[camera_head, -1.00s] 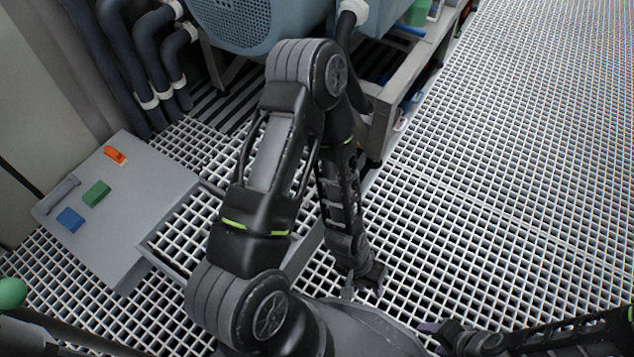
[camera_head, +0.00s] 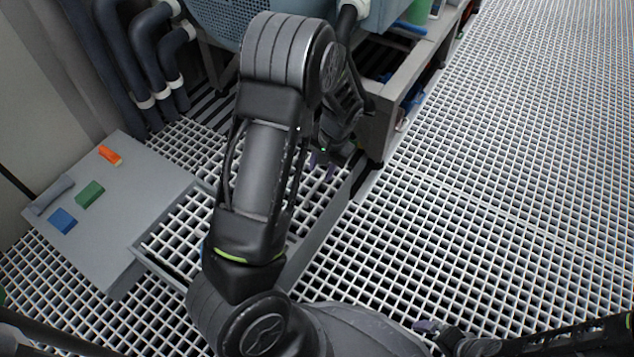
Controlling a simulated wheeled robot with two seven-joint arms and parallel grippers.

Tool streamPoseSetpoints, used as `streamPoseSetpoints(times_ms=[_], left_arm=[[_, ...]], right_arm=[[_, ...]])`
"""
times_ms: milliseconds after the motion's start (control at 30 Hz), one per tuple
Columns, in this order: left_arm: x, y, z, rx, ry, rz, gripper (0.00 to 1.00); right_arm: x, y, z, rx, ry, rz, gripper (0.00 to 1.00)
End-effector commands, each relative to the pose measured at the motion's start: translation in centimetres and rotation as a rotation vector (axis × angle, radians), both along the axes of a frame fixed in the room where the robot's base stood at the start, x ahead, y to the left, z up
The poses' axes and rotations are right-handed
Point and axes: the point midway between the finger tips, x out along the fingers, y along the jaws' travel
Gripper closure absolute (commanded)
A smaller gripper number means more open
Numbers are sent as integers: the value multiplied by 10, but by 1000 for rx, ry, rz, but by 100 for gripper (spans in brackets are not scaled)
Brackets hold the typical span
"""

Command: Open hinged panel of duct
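A flat grey panel (camera_head: 130,207) with a grey bar-like handle (camera_head: 52,194) lies at the left. Beside it is a grey rectangular frame (camera_head: 165,268) with grating showing inside; I cannot tell for sure which part is the duct's hinged panel. My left arm crosses the middle and hides part of the frame. My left gripper (camera_head: 321,165) is over the frame's far right part, beside the bench leg, away from the panel. Its small, dark fingertips do not show clearly whether it is open. My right gripper (camera_head: 432,328) is low at the bottom right, far from the panel, its opening unclear.
A grey bench (camera_head: 385,125) under a blue-grey vessel (camera_head: 225,20) stands at the back. The grating floor (camera_head: 500,190) at right is clear.

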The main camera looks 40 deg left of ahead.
Motion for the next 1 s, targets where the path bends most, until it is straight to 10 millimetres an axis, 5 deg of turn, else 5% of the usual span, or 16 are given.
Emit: streamPoseSetpoints(times_ms=[600,1000], left_arm=[[-2,13,-73,-1,2,1,66],[-2,14,-77,-2,0,0,68]], right_arm=[[6,0,-35,0,-11,-7,0],[6,0,-35,1,-12,-7,0]])
